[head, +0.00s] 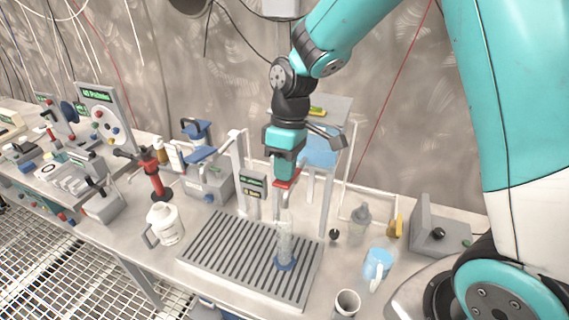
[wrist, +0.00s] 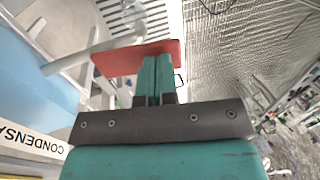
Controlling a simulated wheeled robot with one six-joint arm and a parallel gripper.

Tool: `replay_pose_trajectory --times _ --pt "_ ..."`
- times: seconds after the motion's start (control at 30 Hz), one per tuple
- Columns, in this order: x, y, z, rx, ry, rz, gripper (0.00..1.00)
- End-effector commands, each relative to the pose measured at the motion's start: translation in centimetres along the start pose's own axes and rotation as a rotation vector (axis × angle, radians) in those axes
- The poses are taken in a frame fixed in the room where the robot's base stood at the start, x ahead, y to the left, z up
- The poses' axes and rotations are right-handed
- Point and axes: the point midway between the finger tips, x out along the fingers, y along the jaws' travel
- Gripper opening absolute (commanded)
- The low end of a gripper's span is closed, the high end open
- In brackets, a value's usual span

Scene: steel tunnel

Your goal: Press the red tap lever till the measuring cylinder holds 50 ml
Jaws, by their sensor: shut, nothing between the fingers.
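The red tap lever (head: 287,178) sticks out at the dispenser's tap, above the drip grating. In the wrist view the red lever (wrist: 136,58) is a flat plate right at my fingertips. My gripper (head: 284,172) points down with its fingers at the lever; the fingers (wrist: 157,62) are together with nothing between them. I cannot tell if they press on the lever or just hover over it. The clear measuring cylinder (head: 285,244) stands upright on its blue foot on the grating, below the lever. Its liquid level cannot be read.
The slatted drip tray (head: 215,255) lies under the cylinder. A white jug (head: 164,224) is at its left; a blue mug (head: 378,264) and a white cup (head: 346,303) are at its right. A grey post with a display (head: 252,187) stands left of my gripper.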

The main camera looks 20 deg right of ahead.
Motion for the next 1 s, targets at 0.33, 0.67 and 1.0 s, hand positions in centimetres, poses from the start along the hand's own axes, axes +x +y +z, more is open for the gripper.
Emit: replay_pose_trajectory --times 0.33,0.67,1.0 --pt "0.3 0.0 0.0 -0.001 0.000 0.000 0.00" --pt "2.7 -0.6 0.0 -0.002 -0.001 0.122 0.00" --pt "2.1 -0.7 0.0 0.000 -0.001 0.121 0.00"
